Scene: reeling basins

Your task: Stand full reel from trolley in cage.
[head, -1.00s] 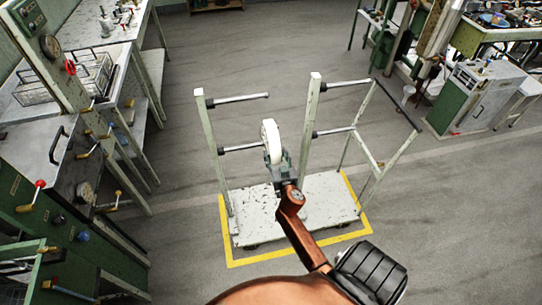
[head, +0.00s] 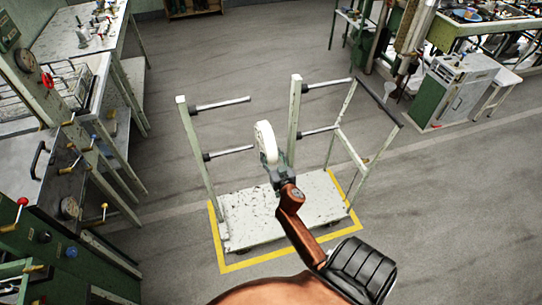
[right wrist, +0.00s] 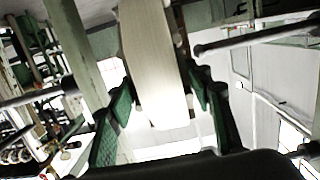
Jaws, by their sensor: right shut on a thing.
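My right gripper (head: 280,176) is shut on a white full reel (head: 266,143), holding it upright by its lower edge above the trolley (head: 290,205). The reel is at the tip of the trolley's lower left peg (head: 228,153); whether the two touch I cannot tell. In the right wrist view the pale reel (right wrist: 155,65) sits between the green fingers (right wrist: 165,108), edge towards the camera. The wire cage (head: 38,97) stands on the bench at the left, cut by the picture's edge and partly behind a post. My left gripper is out of view.
The trolley's other pegs, such as the upper left one (head: 220,103), look bare. A yellow floor outline (head: 290,256) surrounds the trolley. The green machine (head: 50,245) with levers is close at left. A green and grey cabinet (head: 455,95) stands at right. Open floor lies between.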

